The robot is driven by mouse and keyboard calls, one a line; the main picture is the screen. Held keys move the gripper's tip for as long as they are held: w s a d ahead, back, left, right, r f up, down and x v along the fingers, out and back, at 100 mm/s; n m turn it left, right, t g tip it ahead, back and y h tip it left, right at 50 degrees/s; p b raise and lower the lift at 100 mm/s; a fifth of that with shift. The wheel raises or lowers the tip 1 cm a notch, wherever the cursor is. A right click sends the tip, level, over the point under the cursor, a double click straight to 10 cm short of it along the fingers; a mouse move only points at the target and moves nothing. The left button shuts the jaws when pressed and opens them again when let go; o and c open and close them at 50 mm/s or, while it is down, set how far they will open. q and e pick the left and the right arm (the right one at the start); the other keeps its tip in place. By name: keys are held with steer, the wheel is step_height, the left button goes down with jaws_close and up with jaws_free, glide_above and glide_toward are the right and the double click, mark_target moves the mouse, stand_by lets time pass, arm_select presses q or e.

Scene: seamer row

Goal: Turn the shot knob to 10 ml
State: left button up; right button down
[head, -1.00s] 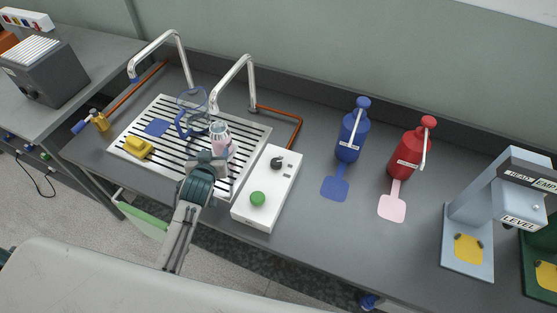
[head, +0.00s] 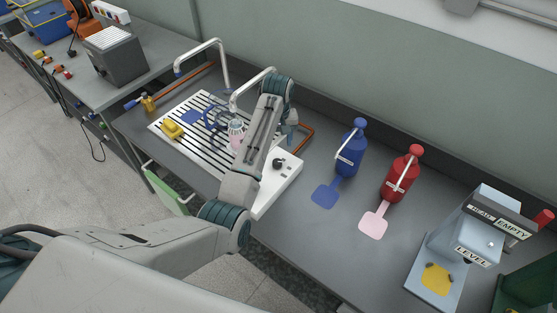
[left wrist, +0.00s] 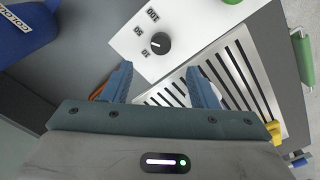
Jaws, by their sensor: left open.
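The shot knob (head: 277,163) is a dark round dial on the white box (head: 288,181). In the left wrist view the knob (left wrist: 160,43) has labels 100, 50 and 10 around its left side. A small white mark on the knob faces the labels, but I cannot tell exactly which number it points to. My left gripper (head: 290,130) is above the bench near the box's back end. My right gripper is not in view.
A slatted drain tray (head: 190,140) with a pink-and-white bottle (head: 236,133) and a yellow item (head: 172,130) is left of the box. Blue (head: 350,150) and red (head: 400,175) pump bottles stand to the right. Bench between box and bottles is clear.

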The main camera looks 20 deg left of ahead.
arm_select(q)
steer(key=p, duration=0.2)
glide_above(277, 162)
step_height(277, 162, down, 5)
steer(key=shift+w+a, duration=0.1)
steer(key=shift+a, duration=0.05)
steer(key=f, duration=0.3)
steer(key=shift+d+f, duration=0.25)
steer(key=shift+f, duration=0.05)
steer(key=shift+a+f, duration=0.15)
steer(key=shift+f, duration=0.55)
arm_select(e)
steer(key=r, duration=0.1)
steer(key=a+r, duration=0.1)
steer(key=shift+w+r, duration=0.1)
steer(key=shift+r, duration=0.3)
arm_select(q)
steer(key=shift+r+p, duration=0.1)
steer(key=shift+p, duration=0.2)
steer(key=c, duration=1)
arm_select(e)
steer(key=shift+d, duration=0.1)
